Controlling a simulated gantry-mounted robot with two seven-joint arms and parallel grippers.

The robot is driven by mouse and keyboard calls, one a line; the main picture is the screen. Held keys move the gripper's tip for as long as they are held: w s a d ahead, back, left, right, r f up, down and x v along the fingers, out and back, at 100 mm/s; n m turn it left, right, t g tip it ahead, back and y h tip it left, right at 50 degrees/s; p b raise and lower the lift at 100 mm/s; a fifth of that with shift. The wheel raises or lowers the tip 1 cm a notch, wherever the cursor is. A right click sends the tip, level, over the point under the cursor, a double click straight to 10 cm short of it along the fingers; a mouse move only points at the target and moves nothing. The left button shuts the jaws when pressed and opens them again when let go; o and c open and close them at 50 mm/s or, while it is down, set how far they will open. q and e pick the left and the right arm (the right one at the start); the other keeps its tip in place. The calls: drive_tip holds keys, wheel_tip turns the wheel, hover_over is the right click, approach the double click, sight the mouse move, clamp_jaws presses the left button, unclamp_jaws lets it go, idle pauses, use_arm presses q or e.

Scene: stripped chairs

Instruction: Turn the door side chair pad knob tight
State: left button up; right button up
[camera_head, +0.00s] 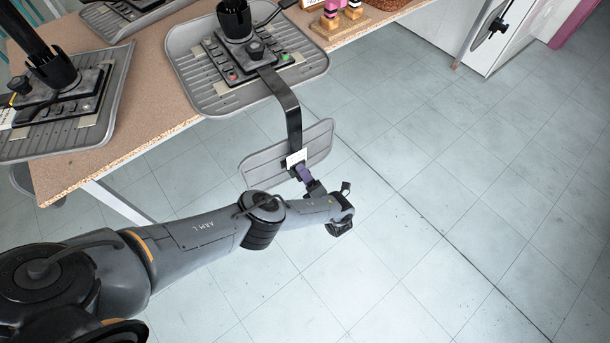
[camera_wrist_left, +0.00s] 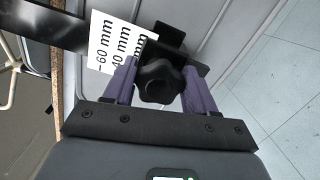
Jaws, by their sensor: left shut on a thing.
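The chair nearer the door lies upside down, its grey seat (camera_head: 318,66) on the table and its flat black bar (camera_head: 292,122) reaching down past the table edge to a grey back pad (camera_head: 262,170). A black lobed knob (camera_wrist_left: 158,80) sits at the pad end of the bar, beside a white label with millimetre marks (camera_wrist_left: 106,48). My left gripper (camera_head: 303,171) is at this knob, its purple fingers shut on the knob's two sides in the left wrist view. The knob is mostly hidden in the head view. My right gripper is not in view.
The wooden table (camera_head: 135,85) carries another upturned chair (camera_head: 75,125) at the left. A small wooden stand with pink pieces (camera_head: 340,22) is at the back. A white cabinet or door (camera_head: 480,45) stands at upper right. The tiled floor right of my arm is clear.

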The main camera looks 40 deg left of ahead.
use_arm(q)
drive_tip(key=o, duration=1)
drive_tip(key=shift+c, duration=0.2)
drive_tip(key=v, duration=1)
drive_tip(key=shift+s+d+p, duration=0.15)
drive_tip(key=shift+d+p, duration=0.15)
drive_tip(key=shift+d, duration=0.1)
